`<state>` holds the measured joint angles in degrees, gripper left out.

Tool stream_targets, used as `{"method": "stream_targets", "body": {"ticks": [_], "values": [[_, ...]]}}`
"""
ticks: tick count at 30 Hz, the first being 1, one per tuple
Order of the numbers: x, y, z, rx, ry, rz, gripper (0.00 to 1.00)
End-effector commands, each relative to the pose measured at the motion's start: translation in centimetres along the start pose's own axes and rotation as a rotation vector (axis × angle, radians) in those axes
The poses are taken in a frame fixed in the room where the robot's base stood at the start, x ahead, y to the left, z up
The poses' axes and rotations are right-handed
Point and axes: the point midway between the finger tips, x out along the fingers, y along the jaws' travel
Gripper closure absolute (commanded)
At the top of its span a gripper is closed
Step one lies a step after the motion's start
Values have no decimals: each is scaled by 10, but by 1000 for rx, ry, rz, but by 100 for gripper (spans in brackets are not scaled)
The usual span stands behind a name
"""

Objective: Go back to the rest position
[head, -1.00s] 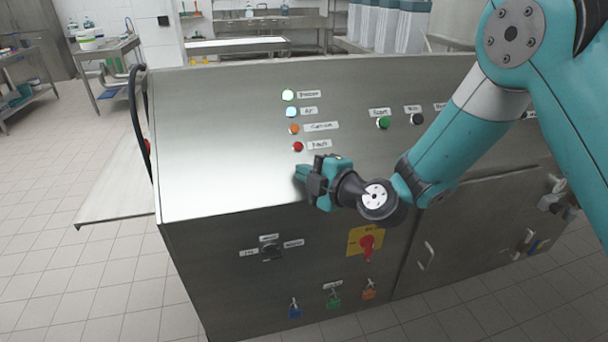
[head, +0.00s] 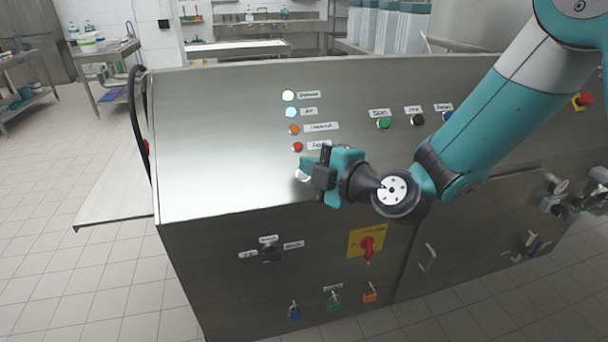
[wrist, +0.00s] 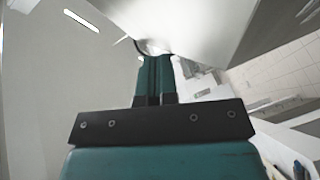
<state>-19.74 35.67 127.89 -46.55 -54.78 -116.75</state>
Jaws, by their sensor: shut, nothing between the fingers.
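My gripper (head: 306,176) is at the front of the steel machine (head: 215,150) in the head view, close to the sloped panel and just below the red lamp. Its fingers point left. In the wrist view the two teal fingers (wrist: 154,78) lie side by side, shut, with nothing between them. I cannot tell from the head view how large the gap to the panel is.
The panel carries a green button (head: 384,123), a black button (head: 417,119) and a red lamp (head: 298,147). The front face below has a red rotary switch (head: 367,247) on yellow, a black selector (head: 271,254) and several coloured padlocks. Open tiled floor (head: 60,240) lies at the left.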

Motion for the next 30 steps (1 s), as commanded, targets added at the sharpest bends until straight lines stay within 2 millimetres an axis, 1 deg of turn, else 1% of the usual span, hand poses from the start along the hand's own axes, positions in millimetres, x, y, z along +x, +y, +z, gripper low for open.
{"method": "stream_targets", "body": {"ticks": [12,14,17,20,23,24,26,27,29,30], "values": [[-4,3,-3,11,6,-8,100],[-7,5,-8,47,20,-33,100],[-22,11,-23,175,56,-128,100],[-52,13,-43,379,60,-298,100],[-93,10,-58,612,-20,-495,100],[-112,7,-63,705,-75,-569,100],[-142,2,-68,842,-184,-669,100],[-163,-1,-71,930,-269,-725,100],[-193,-7,-74,1051,-409,-790,100],[-212,-10,-75,1125,-503,-819,100]]}}
